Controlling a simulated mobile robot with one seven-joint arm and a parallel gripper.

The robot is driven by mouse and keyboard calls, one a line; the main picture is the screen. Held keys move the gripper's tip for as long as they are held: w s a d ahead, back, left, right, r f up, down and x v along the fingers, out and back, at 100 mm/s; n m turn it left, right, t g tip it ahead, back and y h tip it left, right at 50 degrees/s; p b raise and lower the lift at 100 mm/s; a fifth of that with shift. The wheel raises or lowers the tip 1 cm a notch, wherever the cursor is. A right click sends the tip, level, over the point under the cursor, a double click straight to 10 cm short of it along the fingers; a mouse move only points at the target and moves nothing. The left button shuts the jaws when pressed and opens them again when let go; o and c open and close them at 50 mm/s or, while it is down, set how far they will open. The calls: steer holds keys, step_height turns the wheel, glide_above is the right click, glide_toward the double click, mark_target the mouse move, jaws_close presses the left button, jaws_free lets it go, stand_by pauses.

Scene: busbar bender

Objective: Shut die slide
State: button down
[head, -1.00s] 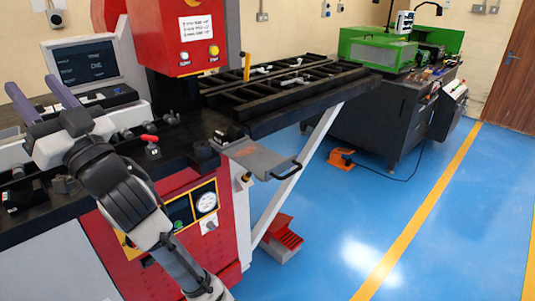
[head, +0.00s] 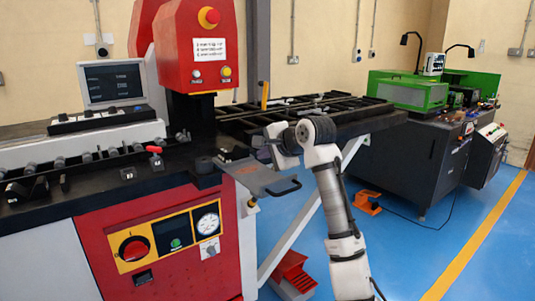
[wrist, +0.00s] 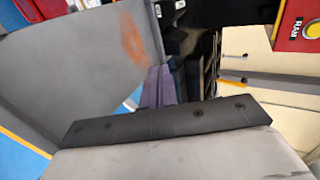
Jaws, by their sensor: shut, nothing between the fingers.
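The die slide (head: 262,179) is a flat grey tray with a black bar handle (head: 285,190) at its front right. It sticks out from the front of the red and black bender. In the wrist view a grey plate with an orange smear, apparently the slide (wrist: 85,60), fills the upper left. My gripper (head: 263,147) is by the right rear side of the slide, partly hidden by my wrist. Its purple fingers (wrist: 158,87) are shut and empty and show close beside the plate's edge. I cannot tell whether they touch it.
The bender's red head (head: 195,50) stands behind the slide. A black roller table (head: 350,125) runs back to the right. A red foot pedal (head: 293,272) is on the floor below.

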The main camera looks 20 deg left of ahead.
mark_target(248, 159)
steer(key=x, duration=0.6)
steer(key=shift+w+a+f, duration=0.15)
steer(key=shift+a, duration=0.05)
steer(key=shift+p, duration=0.35)
